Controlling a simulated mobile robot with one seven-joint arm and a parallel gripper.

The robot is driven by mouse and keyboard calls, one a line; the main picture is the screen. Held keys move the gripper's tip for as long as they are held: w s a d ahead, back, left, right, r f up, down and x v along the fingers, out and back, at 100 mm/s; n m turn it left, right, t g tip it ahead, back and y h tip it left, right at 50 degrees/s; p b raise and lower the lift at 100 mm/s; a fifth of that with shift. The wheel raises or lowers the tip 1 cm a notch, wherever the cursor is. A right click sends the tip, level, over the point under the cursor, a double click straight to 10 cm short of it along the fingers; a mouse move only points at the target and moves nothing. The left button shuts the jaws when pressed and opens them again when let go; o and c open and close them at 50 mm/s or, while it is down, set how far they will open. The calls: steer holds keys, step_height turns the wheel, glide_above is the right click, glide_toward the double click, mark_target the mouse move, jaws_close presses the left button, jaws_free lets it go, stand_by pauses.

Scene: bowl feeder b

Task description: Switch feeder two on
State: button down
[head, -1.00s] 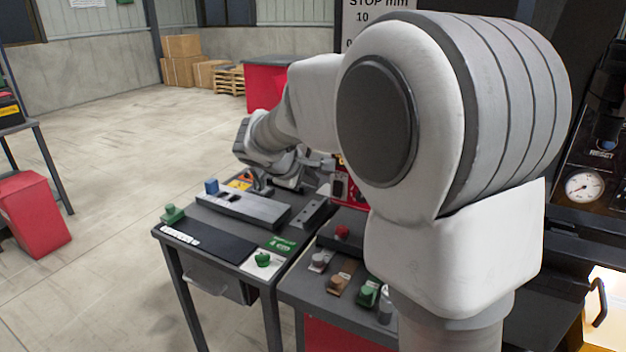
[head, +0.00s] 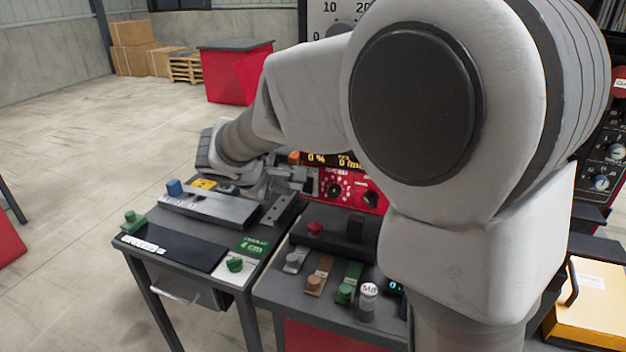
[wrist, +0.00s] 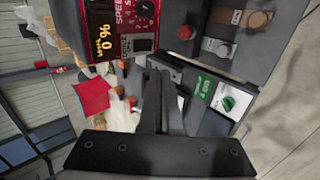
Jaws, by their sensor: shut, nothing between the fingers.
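A red control panel (head: 345,188) with dark knobs and an orange-lit display (head: 330,160) reading 0 % stands at the back of the right bench. A dark switch-like part (head: 311,184) sits at its left side, too small to read.
The right bench holds a red button (head: 314,228), several levers and a white-capped cylinder (head: 368,300). The left bench holds a grey rail (head: 212,205), a blue block (head: 175,188) and green knobs (head: 235,265). Open floor lies to the left.

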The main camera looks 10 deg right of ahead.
stand_by(0.5)
steer(key=b, duration=0.1)
glide_toward(307, 189)
step_height(307, 189, down, 5)
steer(key=w+d, duration=0.1)
steer(key=w, duration=0.1)
steer(key=shift+w+d+r, duration=0.15)
steer(key=shift+w+d, duration=0.45)
steer(key=shift+w, duration=0.25)
steer(key=b, duration=0.2)
steer(key=shift+w+d+f+b, duration=0.1)
steer(key=shift+f+b, duration=0.2)
steer(key=shift+f, duration=0.05)
steer(key=shift+b, duration=0.55)
steer(key=shift+r+p, duration=0.3)
steer(key=shift+p, duration=0.15)
steer(key=shift+r, duration=0.1)
